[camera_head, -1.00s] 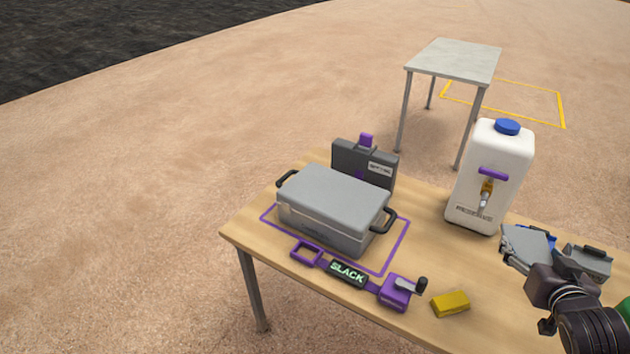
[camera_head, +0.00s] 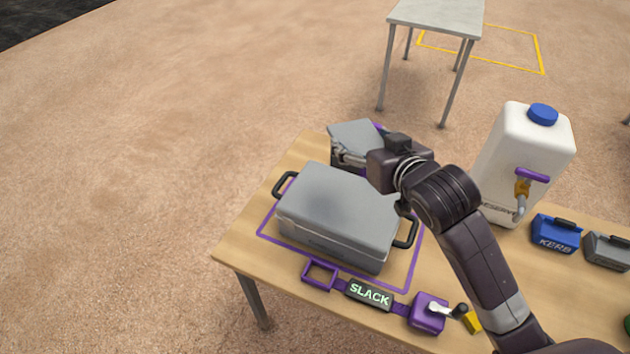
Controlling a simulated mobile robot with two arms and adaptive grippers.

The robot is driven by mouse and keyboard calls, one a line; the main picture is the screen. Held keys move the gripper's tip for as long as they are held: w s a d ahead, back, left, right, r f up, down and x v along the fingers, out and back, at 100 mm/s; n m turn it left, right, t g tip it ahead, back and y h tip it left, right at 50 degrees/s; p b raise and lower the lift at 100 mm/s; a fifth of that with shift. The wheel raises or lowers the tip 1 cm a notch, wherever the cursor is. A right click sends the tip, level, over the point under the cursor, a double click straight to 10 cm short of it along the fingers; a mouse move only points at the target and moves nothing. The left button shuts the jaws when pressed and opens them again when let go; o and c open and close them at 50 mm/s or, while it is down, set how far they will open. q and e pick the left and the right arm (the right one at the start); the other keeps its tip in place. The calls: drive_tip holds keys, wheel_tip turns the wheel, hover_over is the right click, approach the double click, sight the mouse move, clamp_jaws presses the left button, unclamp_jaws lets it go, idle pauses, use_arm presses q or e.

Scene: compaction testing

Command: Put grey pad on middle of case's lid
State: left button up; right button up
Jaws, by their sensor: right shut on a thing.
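The grey case (camera_head: 330,240) stands on the wooden table inside a purple outline, with black handles at both ends. Its lid (camera_head: 335,203) is shut, bare and has a soft shadow on it. My right gripper (camera_head: 347,155) is shut on the flat grey pad (camera_head: 354,136), beyond the lid's far edge in the picture and apparently above the table. The pad looks roughly level and apart from the lid. The gripper and pad partly cover the dark upright box behind the case. My left gripper is not in view.
A purple strap with a SLACK display (camera_head: 370,294) and crank (camera_head: 429,312) lies in front of the case. A white water container (camera_head: 525,160), a blue KERB block (camera_head: 556,233) and a grey block (camera_head: 607,251) stand to the right. My arm crosses the table's right part.

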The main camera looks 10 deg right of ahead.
drive_tip(key=shift+w+a+f+y, duration=0.15)
drive_tip(key=shift+w+a+y, duration=0.2)
drive_tip(key=shift+a, duration=0.45)
hover_over(347, 206)
wheel_tip(347, 206, down, 14)
drive_tip(key=shift+r+b, duration=0.15)
drive_tip(key=shift+b, duration=0.2)
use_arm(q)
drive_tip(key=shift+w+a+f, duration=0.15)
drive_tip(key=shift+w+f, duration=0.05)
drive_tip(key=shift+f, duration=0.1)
use_arm(e)
drive_tip(key=shift+f, duration=2.65)
drive_tip(key=shift+f, duration=0.1)
drive_tip(key=o, duration=1.1)
drive_tip(key=shift+o, duration=0.2)
